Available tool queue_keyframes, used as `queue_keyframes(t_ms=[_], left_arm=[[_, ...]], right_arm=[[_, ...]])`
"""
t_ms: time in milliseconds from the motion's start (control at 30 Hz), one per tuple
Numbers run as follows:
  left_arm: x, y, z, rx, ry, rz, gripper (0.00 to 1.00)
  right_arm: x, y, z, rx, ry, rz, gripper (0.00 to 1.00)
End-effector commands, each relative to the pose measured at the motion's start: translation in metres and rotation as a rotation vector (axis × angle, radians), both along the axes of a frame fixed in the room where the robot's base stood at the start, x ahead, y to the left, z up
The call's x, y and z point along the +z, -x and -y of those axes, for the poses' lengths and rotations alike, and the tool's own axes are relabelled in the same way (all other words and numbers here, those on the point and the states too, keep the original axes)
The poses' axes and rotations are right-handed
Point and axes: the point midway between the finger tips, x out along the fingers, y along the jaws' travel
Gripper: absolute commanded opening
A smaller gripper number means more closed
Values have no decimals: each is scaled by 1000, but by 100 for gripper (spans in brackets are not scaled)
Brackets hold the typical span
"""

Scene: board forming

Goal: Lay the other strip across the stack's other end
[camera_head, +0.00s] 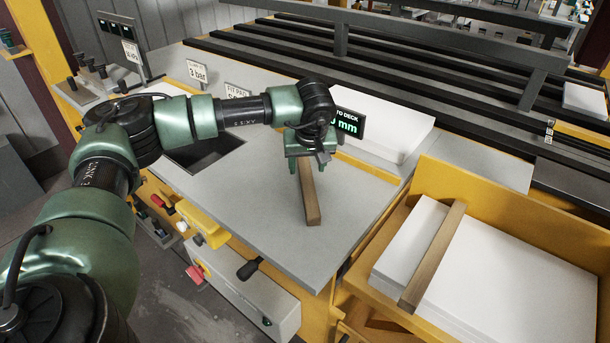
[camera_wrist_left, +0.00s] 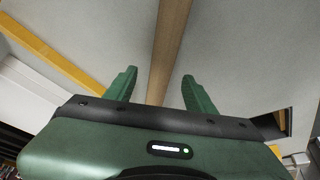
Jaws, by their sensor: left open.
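A brown wooden strip (camera_head: 309,196) lies on the grey deck, its near end toward me. My left gripper (camera_head: 306,170) is over its far part, with the fingers apart on either side. In the left wrist view the strip (camera_wrist_left: 168,50) runs between the two open fingers (camera_wrist_left: 158,90), with a gap on each side. A second strip (camera_head: 433,256) lies across the left end of the white board stack (camera_head: 510,275), in the yellow-walled bay at the right. The stack's right end is bare. My right gripper is not in view.
The grey deck (camera_head: 245,200) is mostly clear around the strip. A yellow wall (camera_head: 520,185) edges the stack's bay. Another white stack (camera_head: 385,125) and a sign reading mm (camera_head: 348,124) stand behind my gripper. A dark opening (camera_head: 205,155) is in the deck at left.

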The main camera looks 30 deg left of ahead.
Motion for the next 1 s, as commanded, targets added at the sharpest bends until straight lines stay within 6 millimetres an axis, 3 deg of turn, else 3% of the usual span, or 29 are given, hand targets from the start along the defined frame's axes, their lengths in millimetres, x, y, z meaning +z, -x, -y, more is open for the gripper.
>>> queue_keyframes(t_ms=[100,300,533,567,733,1000], left_arm=[[-12,-3,-6,1,-1,-6,55],[-35,-10,-11,0,0,-1,55],[-37,-10,-11,0,0,0,55],[-37,-10,-11,0,0,0,49],[-37,-10,-11,0,0,0,2],[-36,-10,-11,0,1,1,0]], right_arm=[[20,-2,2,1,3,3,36],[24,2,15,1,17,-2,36],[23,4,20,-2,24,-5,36],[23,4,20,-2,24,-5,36],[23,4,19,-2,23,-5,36],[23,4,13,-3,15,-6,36]])
